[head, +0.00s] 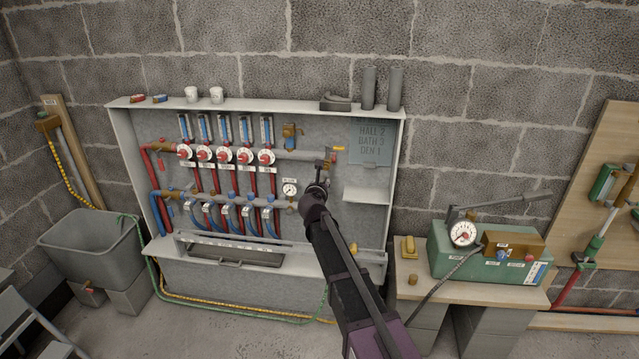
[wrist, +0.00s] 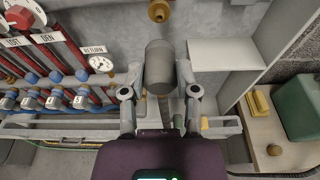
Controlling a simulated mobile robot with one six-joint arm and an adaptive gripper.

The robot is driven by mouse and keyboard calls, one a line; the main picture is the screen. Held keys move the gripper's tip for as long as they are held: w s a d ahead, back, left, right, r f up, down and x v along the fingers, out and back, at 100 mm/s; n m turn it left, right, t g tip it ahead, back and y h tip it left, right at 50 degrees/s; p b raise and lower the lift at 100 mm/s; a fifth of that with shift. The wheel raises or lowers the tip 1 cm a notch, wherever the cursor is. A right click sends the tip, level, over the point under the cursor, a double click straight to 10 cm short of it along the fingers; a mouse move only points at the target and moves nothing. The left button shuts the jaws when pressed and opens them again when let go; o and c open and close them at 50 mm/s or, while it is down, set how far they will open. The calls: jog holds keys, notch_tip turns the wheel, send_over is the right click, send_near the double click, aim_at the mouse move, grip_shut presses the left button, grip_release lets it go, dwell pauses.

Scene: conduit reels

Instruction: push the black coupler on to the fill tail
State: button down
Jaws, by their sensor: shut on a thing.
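My gripper (wrist: 163,80) is shut on a dark grey cylinder, the black coupler (wrist: 161,62), with one finger on each side of it. A round brass fitting, apparently the fill tail (wrist: 158,11), shows beyond the coupler's far end in the wrist view. A gap shows between them in the picture; their exact alignment in depth is unclear. In the head view my gripper (head: 319,188) is at the right part of the manifold cabinet, just below a brass valve (head: 327,164). My arm hides much of the grip there, and the coupler is hard to make out.
The cabinet (head: 397,150) holds red and blue pipes and a round gauge (head: 290,188) left of my gripper. A small shelf (head: 368,195) is close on the right. A green pump box (head: 487,262) stands on a bench at right. A grey tub (head: 90,238) is at left.

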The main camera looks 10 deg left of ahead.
aim_at(323, 175)
jog(key=shift+w, duration=0.15)
jog(key=shift+w+d, duration=0.1)
jog(key=shift+w, duration=2.35)
jog(key=shift+w, duration=0.85)
dwell(3.4)
jog(key=shift+c, duration=1.5)
grip_release()
jog(key=shift+s, duration=0.15)
